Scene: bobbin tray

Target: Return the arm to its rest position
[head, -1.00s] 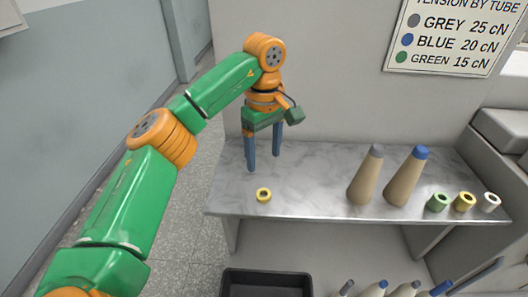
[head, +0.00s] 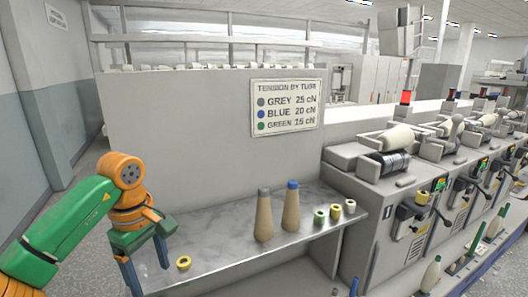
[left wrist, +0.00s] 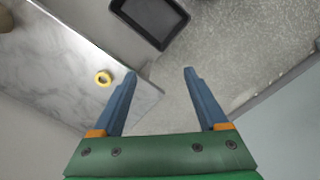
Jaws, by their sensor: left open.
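My left gripper (head: 148,267) is at the left end of the grey shelf in the head view, fingers pointing down, open and empty. In the left wrist view its two blue fingers (left wrist: 160,72) are spread apart with nothing between them. A yellow ring (head: 184,263) lies on the shelf, to the right of the gripper and apart from it. The ring also shows in the left wrist view (left wrist: 103,78), left of the fingers. My right gripper is in neither view.
A black tray (left wrist: 150,18) is on the floor. Winding machines (head: 400,200) stand at right. A tension sign (head: 286,108) hangs behind.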

